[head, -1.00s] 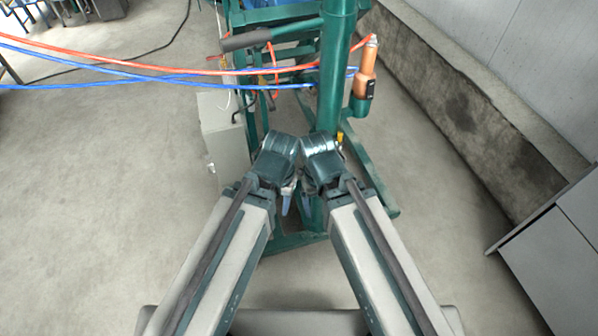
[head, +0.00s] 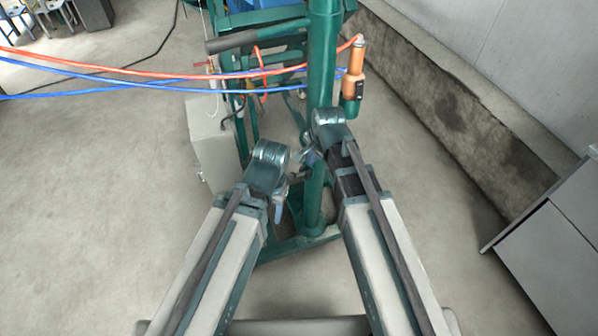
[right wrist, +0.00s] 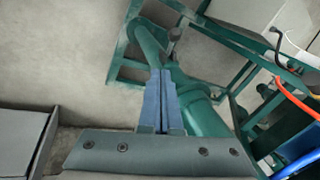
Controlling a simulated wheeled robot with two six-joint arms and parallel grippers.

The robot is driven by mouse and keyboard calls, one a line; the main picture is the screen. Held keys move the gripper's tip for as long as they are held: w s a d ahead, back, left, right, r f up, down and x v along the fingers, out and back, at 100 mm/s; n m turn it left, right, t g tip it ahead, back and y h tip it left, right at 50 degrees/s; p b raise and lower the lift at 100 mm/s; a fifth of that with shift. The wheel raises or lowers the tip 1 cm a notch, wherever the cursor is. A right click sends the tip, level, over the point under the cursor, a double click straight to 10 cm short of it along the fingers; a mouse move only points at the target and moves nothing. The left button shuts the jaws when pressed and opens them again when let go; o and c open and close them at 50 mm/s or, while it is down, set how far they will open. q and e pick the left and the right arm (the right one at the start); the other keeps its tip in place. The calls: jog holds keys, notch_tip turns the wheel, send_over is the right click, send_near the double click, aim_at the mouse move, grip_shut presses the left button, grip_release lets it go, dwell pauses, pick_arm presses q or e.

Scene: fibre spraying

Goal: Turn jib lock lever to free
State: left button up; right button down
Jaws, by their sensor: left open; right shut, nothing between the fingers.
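The green column (head: 318,195) of the stand rises between my two arms in the head view; it also shows in the right wrist view (right wrist: 205,115). In the right wrist view a short lever with a dark round knob (right wrist: 175,34) sticks out by the column, just beyond my right fingertips. My right gripper (right wrist: 160,72) is shut and empty, its blue fingers together. In the head view my right gripper (head: 312,158) is beside the column, partly hidden by its wrist. My left gripper (head: 278,213) points down left of the column, open; its fingers are mostly hidden.
A long bar with a grey grip (head: 231,43) extends left from the column. An orange spray tool (head: 354,72) hangs on its right. Red and blue hoses (head: 150,75) cross to the left. A grey box (head: 212,140) stands left; a grey cabinet (head: 550,250) stands right.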

jog(key=shift+w+d+r+m+t, duration=0.1)
jog(key=shift+w+d+m+t, duration=0.05)
jog(key=shift+w+m, duration=0.35)
jog(key=shift+w+d+m+t, duration=0.1)
jog(key=shift+w+m+t, duration=0.05)
jog(key=shift+w+m, duration=0.35)
jog(key=b, duration=1.2)
send_over(297, 175)
jog(key=s+d, duration=0.1)
jog(key=s, duration=0.1)
notch_tip(297, 175, down, 12)
jog(key=shift+a, duration=0.15)
